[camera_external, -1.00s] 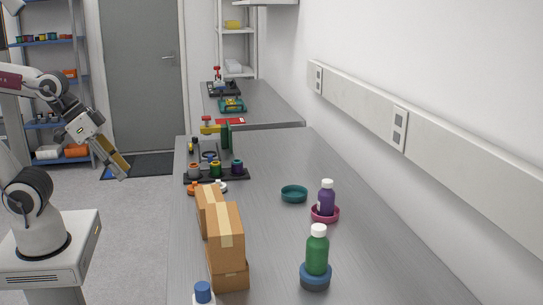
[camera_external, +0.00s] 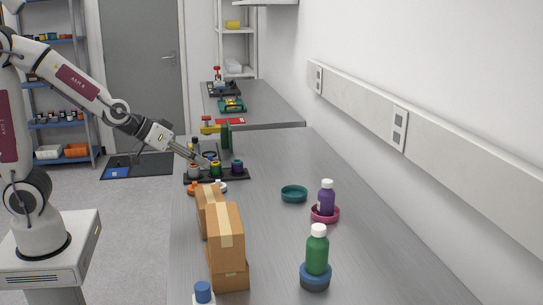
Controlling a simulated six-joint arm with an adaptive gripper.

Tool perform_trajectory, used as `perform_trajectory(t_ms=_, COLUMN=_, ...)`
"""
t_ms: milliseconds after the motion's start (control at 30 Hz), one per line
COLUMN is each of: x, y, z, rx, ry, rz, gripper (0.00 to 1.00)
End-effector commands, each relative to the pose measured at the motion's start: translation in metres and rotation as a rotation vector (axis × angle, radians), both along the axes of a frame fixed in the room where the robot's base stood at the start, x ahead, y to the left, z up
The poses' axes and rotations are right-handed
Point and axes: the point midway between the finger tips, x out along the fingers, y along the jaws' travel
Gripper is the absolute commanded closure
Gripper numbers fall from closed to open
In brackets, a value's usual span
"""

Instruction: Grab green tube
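Two slim green things could be the green tube. One is a short green piece (camera_external: 215,170) standing in the middle of a dark rack (camera_external: 240,176), between a grey-and-orange piece (camera_external: 194,171) and a purple one (camera_external: 237,167). The other is a taller dark green cylinder (camera_external: 226,137) upright behind the rack. My gripper (camera_external: 203,161) reaches in from the left, just above the rack's left part, close to the short green piece. Whether it touches anything, and whether its fingers are apart, is too small to tell.
Cardboard boxes (camera_external: 226,242) stand at the near left of the bench. A green bottle (camera_external: 317,252) on a blue base, a purple bottle (camera_external: 327,199) in a pink dish and a teal dish (camera_external: 294,194) stand to the right. The bench's middle right is clear.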

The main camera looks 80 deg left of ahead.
Motion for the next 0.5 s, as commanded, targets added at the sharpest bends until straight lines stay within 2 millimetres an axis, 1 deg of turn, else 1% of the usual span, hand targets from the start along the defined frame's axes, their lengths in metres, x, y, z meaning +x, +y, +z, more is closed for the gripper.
perform_trajectory(t_ms=33, x=0.007, y=0.008, z=-0.006, rx=0.004, ry=-0.006, rz=0.026, gripper=0.61)
perform_trajectory(t_ms=200, x=0.026, y=0.041, z=-0.021, rx=0.032, ry=-0.045, rz=0.124, gripper=0.61)
perform_trajectory(t_ms=333, x=0.037, y=0.067, z=-0.035, rx=0.062, ry=-0.067, rz=0.202, gripper=0.61)
perform_trajectory(t_ms=500, x=0.044, y=0.103, z=-0.053, rx=0.113, ry=-0.091, rz=0.307, gripper=0.61)
